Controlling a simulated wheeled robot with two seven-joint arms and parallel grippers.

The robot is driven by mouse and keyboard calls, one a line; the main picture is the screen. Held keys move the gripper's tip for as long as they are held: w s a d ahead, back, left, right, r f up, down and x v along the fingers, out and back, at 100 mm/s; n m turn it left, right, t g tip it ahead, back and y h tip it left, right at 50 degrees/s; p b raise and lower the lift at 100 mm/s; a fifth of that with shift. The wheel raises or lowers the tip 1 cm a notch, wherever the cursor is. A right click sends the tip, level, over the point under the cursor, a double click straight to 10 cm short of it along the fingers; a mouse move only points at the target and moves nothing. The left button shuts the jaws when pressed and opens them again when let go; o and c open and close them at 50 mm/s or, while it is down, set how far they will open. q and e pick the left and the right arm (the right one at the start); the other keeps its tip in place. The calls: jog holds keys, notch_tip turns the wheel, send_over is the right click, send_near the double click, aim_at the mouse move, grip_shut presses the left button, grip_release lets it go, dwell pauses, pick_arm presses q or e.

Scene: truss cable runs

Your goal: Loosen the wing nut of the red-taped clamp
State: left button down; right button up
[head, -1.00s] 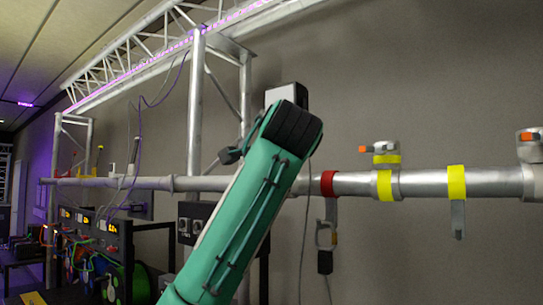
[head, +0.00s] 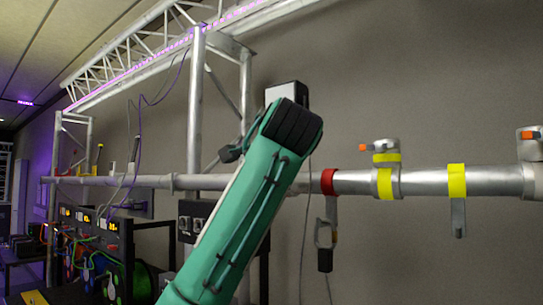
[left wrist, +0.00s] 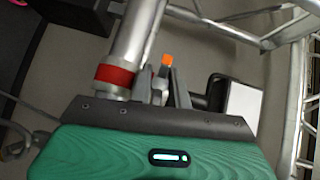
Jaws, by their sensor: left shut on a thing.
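The red tape (head: 328,182) wraps the horizontal pipe just right of my left arm in the head view; the red band also shows in the left wrist view (left wrist: 116,76). The clamp's wing nut, with an orange tip (left wrist: 168,59), shows beyond the palm in the left wrist view. My left gripper (left wrist: 163,88) is shut on the wing nut, beside the red band. In the head view my green arm hides this gripper and the wing nut. My right gripper is in neither view.
A yellow-taped clamp (head: 386,172) with an orange-tipped nut sits farther right on the pipe (head: 430,183). Another yellow band (head: 457,182) has a strap hanging down. A dark-ended fitting (head: 325,259) hangs below the red tape. A truss (head: 150,50) runs above.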

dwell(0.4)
pick_arm(q)
jog(key=c, duration=1.4)
grip_release()
jog(key=shift+a, duration=0.1)
jog(key=shift+c, duration=0.2)
jog(key=s+d+r+b, duration=0.1)
jog(key=s+b, duration=0.4)
jog(key=s, duration=0.8)
jog(key=shift+s+d+r, duration=0.15)
jog(key=shift+s+d, duration=0.1)
jog(key=shift+d, duration=0.3)
